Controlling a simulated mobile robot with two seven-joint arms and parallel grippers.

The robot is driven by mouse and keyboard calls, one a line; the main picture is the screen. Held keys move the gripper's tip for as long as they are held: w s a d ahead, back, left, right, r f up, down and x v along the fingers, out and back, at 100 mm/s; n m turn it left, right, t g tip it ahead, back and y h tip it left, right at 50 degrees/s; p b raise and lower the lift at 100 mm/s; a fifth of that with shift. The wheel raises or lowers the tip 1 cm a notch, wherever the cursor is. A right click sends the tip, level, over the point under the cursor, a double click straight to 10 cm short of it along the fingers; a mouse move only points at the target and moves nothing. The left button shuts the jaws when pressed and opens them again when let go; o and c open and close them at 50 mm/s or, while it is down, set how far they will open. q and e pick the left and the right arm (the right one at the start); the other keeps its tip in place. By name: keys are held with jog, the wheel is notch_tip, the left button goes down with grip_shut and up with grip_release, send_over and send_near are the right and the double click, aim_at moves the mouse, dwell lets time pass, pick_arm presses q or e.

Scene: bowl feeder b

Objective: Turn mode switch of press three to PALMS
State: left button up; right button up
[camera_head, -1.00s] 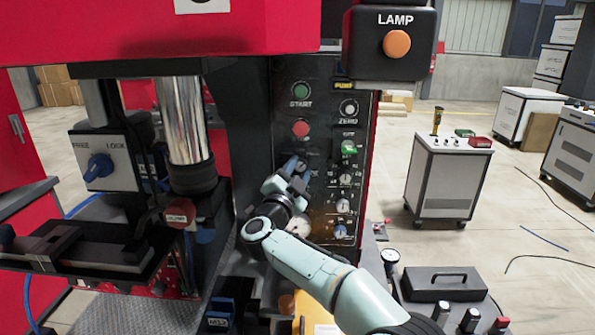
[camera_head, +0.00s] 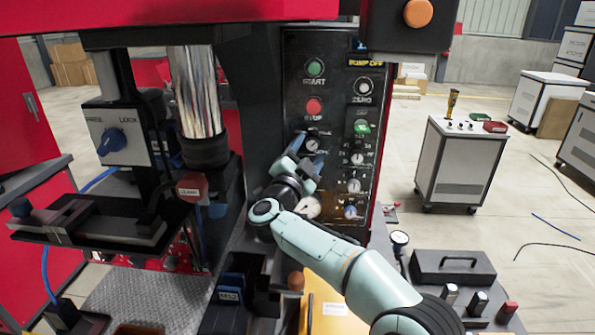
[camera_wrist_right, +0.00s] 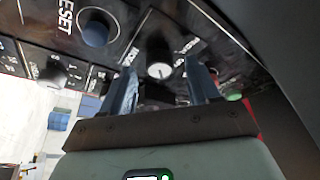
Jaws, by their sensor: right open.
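The control panel (camera_head: 335,110) of the press faces me. Its mode switch (camera_head: 312,144) is a small round knob below the red stop button, partly hidden by my right gripper (camera_head: 306,161). In the right wrist view the dark knob (camera_wrist_right: 158,62) has a light front mark, with a MODE label at its left and partly readable lettering at its right. My right gripper (camera_wrist_right: 162,82) is open, its two blue fingers on either side of the knob. I cannot tell whether they touch it. My left gripper is not in view.
The green start button (camera_head: 315,67), red stop button (camera_head: 314,107) and zero knob (camera_head: 363,87) sit above. Several small knobs line the panel's right column. The lamp box (camera_head: 405,30) juts out at upper right. A blue reset knob (camera_wrist_right: 96,28) lies near the left finger.

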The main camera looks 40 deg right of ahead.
jog(key=b+v, duration=0.2)
jog(key=v, duration=1)
